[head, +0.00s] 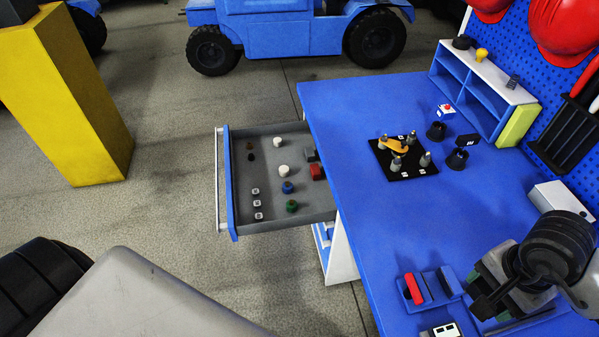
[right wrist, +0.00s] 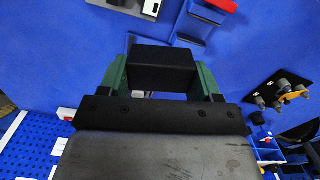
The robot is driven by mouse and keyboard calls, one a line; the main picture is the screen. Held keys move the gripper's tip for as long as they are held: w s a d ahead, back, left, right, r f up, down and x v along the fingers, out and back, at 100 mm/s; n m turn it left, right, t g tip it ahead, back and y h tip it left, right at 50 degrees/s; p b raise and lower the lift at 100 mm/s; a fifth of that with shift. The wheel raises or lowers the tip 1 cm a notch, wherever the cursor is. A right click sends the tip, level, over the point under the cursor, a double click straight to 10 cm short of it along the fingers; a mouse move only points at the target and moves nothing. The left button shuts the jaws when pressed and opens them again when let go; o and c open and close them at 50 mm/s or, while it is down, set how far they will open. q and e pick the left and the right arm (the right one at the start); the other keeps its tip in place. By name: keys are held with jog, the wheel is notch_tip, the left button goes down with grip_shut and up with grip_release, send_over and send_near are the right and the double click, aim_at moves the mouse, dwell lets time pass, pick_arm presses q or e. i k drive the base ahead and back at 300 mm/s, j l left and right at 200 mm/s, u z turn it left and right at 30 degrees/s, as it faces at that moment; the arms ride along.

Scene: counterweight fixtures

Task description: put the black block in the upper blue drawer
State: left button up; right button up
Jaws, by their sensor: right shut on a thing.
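The black block (right wrist: 163,66) is between the green fingers of my right gripper (right wrist: 160,80) in the right wrist view. In the head view the right gripper (head: 489,290) is at the lower right, over the blue table by the small tool holder, and its own arm partly hides it. The upper blue drawer (head: 231,190) is pulled out at the left side of the table. Inside it are white, blue and green knobs, a red block, a dark grey block and several small cubes. My left gripper is not in view.
The blue table (head: 350,180) carries a black plate with pegs (head: 382,157), dark cups, a blue shelf (head: 468,85) and a holder with a red piece (head: 413,289). The middle of the table is clear. A yellow post (head: 65,100) stands on the floor at left.

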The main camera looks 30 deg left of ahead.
aim_at(249, 175)
jog(key=j+u, duration=0.2)
jog(key=j, duration=0.25)
jog(key=i+j+u, duration=0.15)
jog(key=j, duration=0.25)
jog(key=i+j+u, duration=0.2)
jog(key=j, duration=0.2)
jog(key=i+j+u, duration=0.2)
jog(key=j, duration=0.2)
jog(key=i+j+u, duration=0.2)
jog(key=j, duration=0.15)
jog(key=i+j+u, duration=0.15)
jog(key=j, duration=0.2)
jog(key=k+j, duration=0.05)
